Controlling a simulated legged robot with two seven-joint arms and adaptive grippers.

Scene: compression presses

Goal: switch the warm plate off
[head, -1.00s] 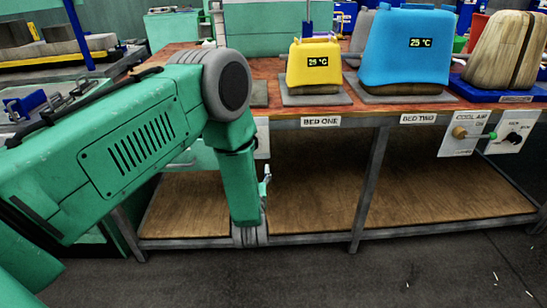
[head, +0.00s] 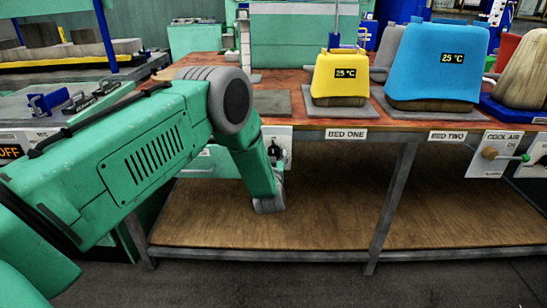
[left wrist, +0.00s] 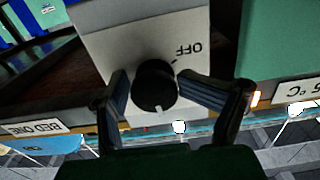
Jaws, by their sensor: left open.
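A pale control panel with a black round knob (left wrist: 155,86) fills the middle of the left wrist view, which is upside down. The word OFF (left wrist: 188,49) is printed near a short tick mark; the knob's white mark points away from it, to the picture's bottom. My left gripper (left wrist: 150,82) is open, its two fingers on either side of the knob; contact cannot be told. In the head view, the panel (head: 284,133) hangs on the bench front beside my left wrist, the gripper mostly hidden behind the arm. No right gripper shows.
A flat grey plate (head: 271,103) lies bare on the bench above the panel. Yellow (head: 340,77) and blue (head: 436,65) presses reading 25 °C stand to its right. A COOL AIR panel (head: 492,153) hangs further right. The lower shelf (head: 330,225) is clear.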

